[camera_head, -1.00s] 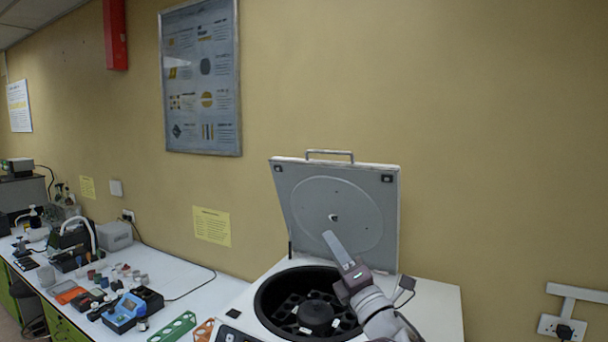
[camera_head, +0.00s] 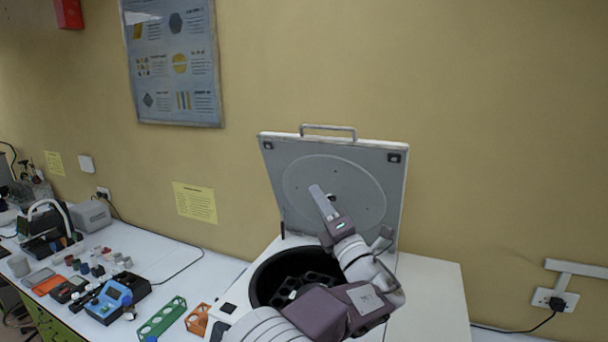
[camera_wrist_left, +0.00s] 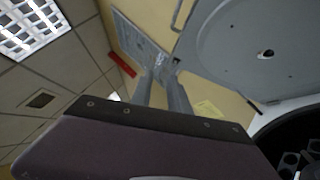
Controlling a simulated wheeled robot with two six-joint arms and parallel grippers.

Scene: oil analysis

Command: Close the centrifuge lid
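The centrifuge (camera_head: 430,290) is a white box with a round black chamber (camera_head: 268,275) in its top. Its grey lid (camera_head: 385,175) stands raised, leaning back near the wall, with a handle (camera_head: 328,127) along its upper edge; part of the lid also fills the upper right of the left wrist view (camera_wrist_left: 235,40). My left gripper (camera_head: 318,190) is in front of the lid's inner face, its fingers pointing up and leaning left. My left arm hides part of the chamber. My right gripper is out of view.
A green rack (camera_head: 162,318) and an orange rack (camera_head: 197,320) are left of the centrifuge. A blue device (camera_head: 110,300) and several small containers stand farther left on the white bench. A wall socket (camera_head: 555,302) is at the right.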

